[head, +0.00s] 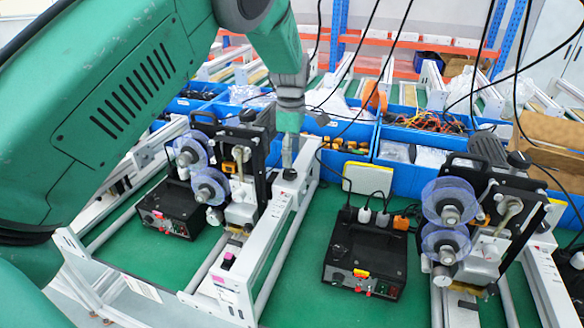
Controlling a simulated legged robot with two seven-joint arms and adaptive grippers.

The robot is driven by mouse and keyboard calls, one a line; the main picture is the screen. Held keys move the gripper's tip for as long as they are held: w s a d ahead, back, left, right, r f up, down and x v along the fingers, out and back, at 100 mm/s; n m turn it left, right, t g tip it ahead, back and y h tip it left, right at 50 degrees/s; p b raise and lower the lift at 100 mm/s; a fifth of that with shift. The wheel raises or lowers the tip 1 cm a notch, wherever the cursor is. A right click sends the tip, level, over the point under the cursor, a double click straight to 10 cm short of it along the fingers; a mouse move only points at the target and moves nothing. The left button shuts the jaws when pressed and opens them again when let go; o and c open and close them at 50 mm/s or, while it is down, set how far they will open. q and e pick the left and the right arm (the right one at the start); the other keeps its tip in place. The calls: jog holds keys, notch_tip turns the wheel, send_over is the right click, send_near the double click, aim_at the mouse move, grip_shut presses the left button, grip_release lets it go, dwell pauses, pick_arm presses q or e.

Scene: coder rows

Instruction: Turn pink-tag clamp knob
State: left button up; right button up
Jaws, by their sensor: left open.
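A small black knob with a pink tag (228,260) sits on the near part of the white rail frame at the lower left. My left gripper (289,160) points down over the far end of the same white rail, well beyond the pink-tagged knob and apart from it. It is open, and its narrow fingers are close above a black knob (290,174) there; I cannot tell whether they touch it. My right gripper is not in view.
Left and right coder machines (240,170) (485,215) with clear purple-tinted reels stand on the green table (290,285). A black control box (366,260) lies between them. Blue bins (400,175) with parts stand behind. Black cables hang down at the back. Green table is bare near the front middle.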

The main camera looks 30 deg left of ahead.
aim_at(292, 171)
pick_arm(q)
notch_tip(292, 171, up, 6)
jog(key=shift+r, duration=0.1)
dwell(0.5)
